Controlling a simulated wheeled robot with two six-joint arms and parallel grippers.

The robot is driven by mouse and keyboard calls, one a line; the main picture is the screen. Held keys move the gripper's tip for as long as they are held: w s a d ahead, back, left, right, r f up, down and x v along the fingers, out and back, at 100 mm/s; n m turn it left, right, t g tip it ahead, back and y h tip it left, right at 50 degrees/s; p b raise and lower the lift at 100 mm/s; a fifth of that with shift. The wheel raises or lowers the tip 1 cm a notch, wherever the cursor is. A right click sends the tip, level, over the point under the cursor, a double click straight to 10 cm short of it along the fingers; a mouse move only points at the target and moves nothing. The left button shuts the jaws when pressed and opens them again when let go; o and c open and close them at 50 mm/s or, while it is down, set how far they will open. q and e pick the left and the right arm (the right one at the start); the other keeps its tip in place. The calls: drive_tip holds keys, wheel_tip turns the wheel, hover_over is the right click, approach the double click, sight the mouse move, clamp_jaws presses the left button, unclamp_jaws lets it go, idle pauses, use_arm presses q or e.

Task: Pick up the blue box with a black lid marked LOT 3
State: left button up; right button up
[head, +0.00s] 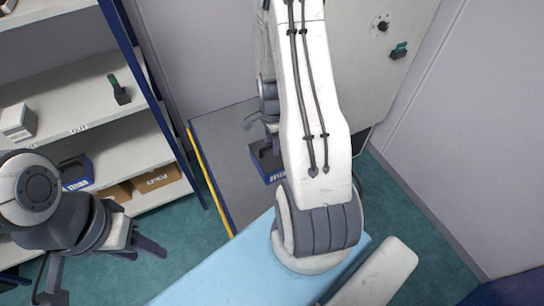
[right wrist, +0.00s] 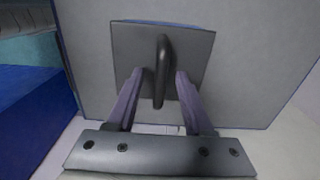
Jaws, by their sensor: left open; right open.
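A blue box (head: 266,168) with a dark top and a white label stands on the grey cart top, partly hidden by my right arm. I cannot read its label. In the right wrist view a dark grey square lid (right wrist: 128,55) with a black loop handle (right wrist: 162,62) is seen from above. My right gripper (right wrist: 161,77) is open, with its fingers on either side of the handle. In the head view my right gripper (head: 260,124) is partly hidden behind my arm. My left gripper (head: 142,248) is open and empty, at the lower left before the shelves.
The grey cart top (head: 222,145) has blue edges and a yellow strip. Shelves (head: 70,100) on the left hold another blue box (head: 77,172), brown boxes (head: 157,178) and a dark green-topped tool (head: 119,90). A grey cabinet (head: 375,75) stands behind the cart.

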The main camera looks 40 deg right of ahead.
drive_tip(key=shift+f, duration=0.4)
drive_tip(key=shift+c, duration=0.4)
clamp_jaws()
drive_tip(key=shift+w+r, duration=0.1)
idle(0.7)
